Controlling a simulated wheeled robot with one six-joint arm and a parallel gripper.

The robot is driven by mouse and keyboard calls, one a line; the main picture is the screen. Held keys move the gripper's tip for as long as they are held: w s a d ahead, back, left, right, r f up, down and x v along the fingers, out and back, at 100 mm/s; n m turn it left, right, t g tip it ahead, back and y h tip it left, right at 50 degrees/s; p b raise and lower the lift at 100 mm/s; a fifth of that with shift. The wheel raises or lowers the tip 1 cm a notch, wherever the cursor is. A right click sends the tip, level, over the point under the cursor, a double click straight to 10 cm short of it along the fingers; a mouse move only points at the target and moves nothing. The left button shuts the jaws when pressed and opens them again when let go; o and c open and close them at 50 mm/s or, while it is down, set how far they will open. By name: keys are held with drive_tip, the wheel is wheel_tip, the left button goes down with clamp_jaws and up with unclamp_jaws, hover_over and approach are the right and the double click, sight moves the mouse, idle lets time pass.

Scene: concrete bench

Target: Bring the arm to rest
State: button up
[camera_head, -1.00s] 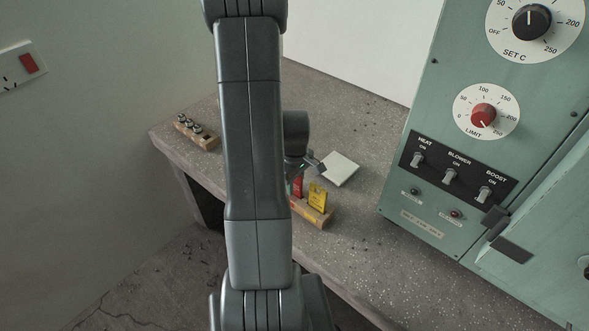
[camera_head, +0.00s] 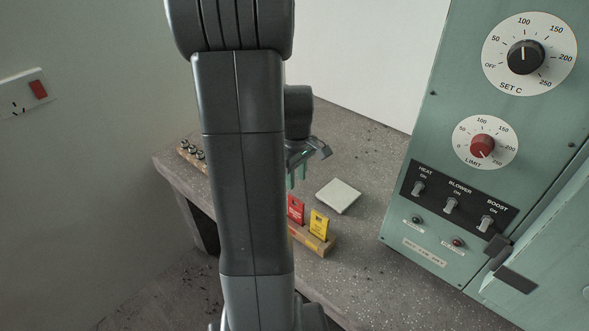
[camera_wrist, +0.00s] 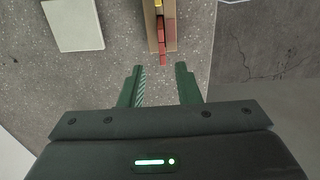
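My gripper (camera_wrist: 160,84) is open and empty in the wrist view, with a clear gap between its two green fingers. In the head view my gripper (camera_head: 298,176) hangs above the bench (camera_head: 370,225), partly hidden behind my arm. It is behind the wooden holder (camera_head: 328,246) with a red tag (camera_head: 296,209) and a yellow tag (camera_head: 319,226). In the wrist view the holder (camera_wrist: 171,36) lies ahead of the fingertips, apart from them.
A pale square plate (camera_head: 338,196) lies on the bench right of the holder. A green control cabinet (camera_head: 440,90) with dials and switches stands at the right. A wooden block with several small metal pieces (camera_head: 192,155) sits at the far left. A wall socket (camera_head: 22,92) is at left.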

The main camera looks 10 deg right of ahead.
sight(296, 206)
drive_tip(key=shift+r, duration=0.15)
wheel_tip(296, 206, down, 14)
drive_tip(key=shift+s, duration=0.15)
idle(0.6)
drive_tip(key=shift+r, duration=0.15)
idle(0.4)
drive_tip(key=shift+b, duration=0.35)
